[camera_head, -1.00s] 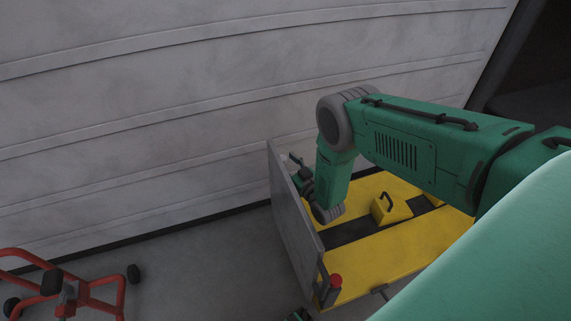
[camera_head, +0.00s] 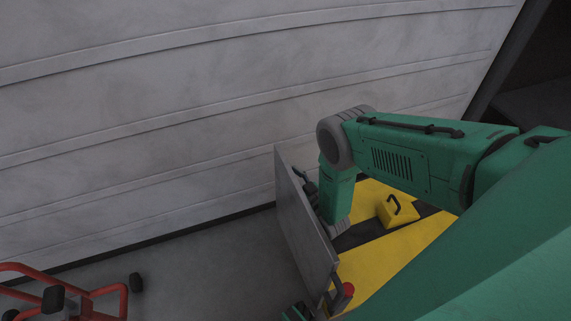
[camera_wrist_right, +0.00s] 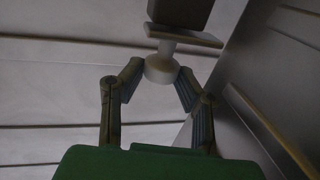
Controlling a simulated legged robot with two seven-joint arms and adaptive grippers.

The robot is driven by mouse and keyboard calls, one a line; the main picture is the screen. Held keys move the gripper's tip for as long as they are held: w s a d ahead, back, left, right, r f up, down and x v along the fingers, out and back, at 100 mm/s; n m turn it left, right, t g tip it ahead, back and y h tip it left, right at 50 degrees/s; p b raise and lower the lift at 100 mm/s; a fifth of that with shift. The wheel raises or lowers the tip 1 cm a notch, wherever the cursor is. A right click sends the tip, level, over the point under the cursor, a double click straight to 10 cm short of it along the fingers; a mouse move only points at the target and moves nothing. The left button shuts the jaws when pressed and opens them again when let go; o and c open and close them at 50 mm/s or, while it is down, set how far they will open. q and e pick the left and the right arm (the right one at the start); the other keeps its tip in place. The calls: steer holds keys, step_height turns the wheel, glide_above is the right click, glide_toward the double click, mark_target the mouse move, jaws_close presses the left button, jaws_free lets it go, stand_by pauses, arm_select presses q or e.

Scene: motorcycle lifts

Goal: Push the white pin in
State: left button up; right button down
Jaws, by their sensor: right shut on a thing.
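The white pin (camera_wrist_right: 160,67) shows in the right wrist view, with a round white head and a wider flat part above it. My right gripper (camera_wrist_right: 159,80) is shut on its round head, one finger on each side. In the head view my right gripper (camera_head: 308,185) is small and partly hidden behind the upright grey plate (camera_head: 303,215); the pin cannot be made out there. A small green part of mine (camera_head: 295,313) shows at the bottom edge, perhaps my left gripper; its fingers cannot be made out.
A yellow and black platform (camera_head: 385,250) lies behind the grey plate, with a yellow block with a black handle (camera_head: 398,209) on it. A red knob (camera_head: 347,290) is at the plate's near end. A red wheeled frame (camera_head: 105,293) stands at lower left. A grey panelled wall (camera_head: 150,110) is behind.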

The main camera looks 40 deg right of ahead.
steer(key=shift+s+a+f, duration=0.1)
steer(key=shift+a+f, duration=0.05)
steer(key=c, duration=1.5)
jaws_free()
steer(key=shift+o, duration=0.2)
steer(key=shift+f, duration=0.15)
steer(key=s, duration=1.2)
